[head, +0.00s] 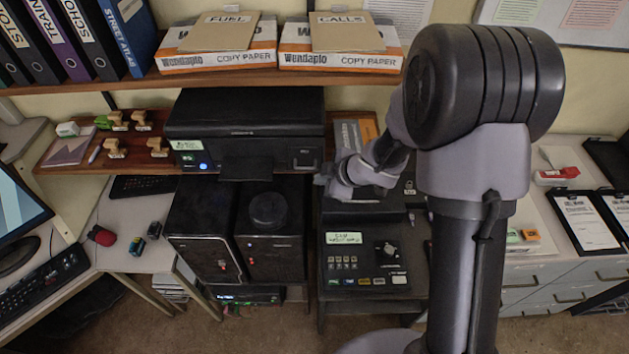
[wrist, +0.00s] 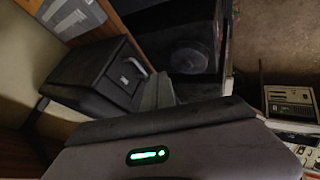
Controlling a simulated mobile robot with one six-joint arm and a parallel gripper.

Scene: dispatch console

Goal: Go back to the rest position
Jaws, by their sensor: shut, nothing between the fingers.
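My arm rises at the right of the head view and bends over toward the console. My gripper (head: 324,181) is small and partly hidden by my own wrist. It is shut and empty, over the space between the black printer (head: 245,120) and the device with the labelled panel (head: 365,262). In the wrist view, my gripper's grey body with a green light fills the bottom, and its fingers (wrist: 155,95) point toward dark equipment. I cannot tell from the pictures whether it touches anything.
A shelf with copy paper boxes (head: 222,45) and binders (head: 75,40) runs above. Two black cabinets (head: 270,240) stand below the printer. Rubber stamps (head: 117,149) are on the left shelf. Clipboards (head: 586,220) lie on the right counter. Some floor shows in front.

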